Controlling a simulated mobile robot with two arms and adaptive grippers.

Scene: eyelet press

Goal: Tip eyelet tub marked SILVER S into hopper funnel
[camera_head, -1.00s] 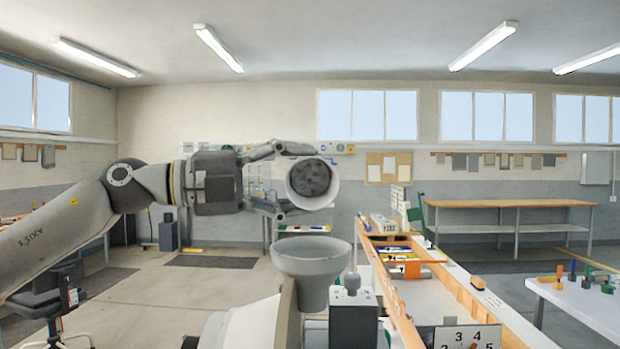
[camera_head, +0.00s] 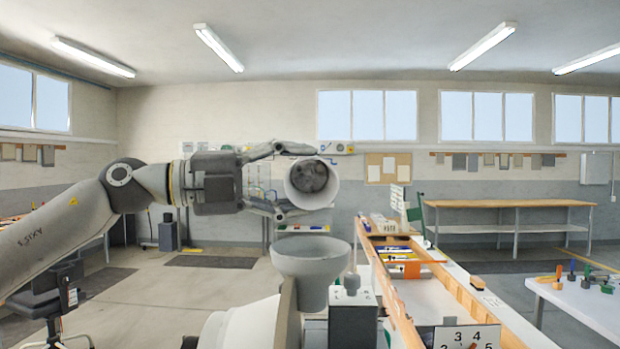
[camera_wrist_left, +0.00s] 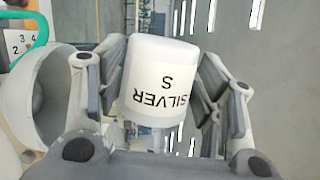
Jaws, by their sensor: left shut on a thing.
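The white tub (camera_head: 325,190) is tilted on its side above the funnel, its round mouth turned towards the head camera. Dark grey contents show inside it. In the left wrist view the tub (camera_wrist_left: 158,75) carries the print SILVER S, which appears upside down. My left gripper (camera_head: 290,180) is shut on the tub, with one finger above and one below; in the wrist view its fingers sit on both sides. The grey hopper funnel (camera_head: 311,258) stands just below the tub, apart from it. The funnel (camera_wrist_left: 38,95) also shows at the left of the wrist view. My right gripper is not visible.
A grey box with a knob (camera_head: 352,320) stands right of the funnel. A long wooden-edged bench (camera_head: 405,310) with trays runs along the right. A white table (camera_head: 590,305) with small tools is at the far right. A numbered card (camera_head: 466,337) stands in front.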

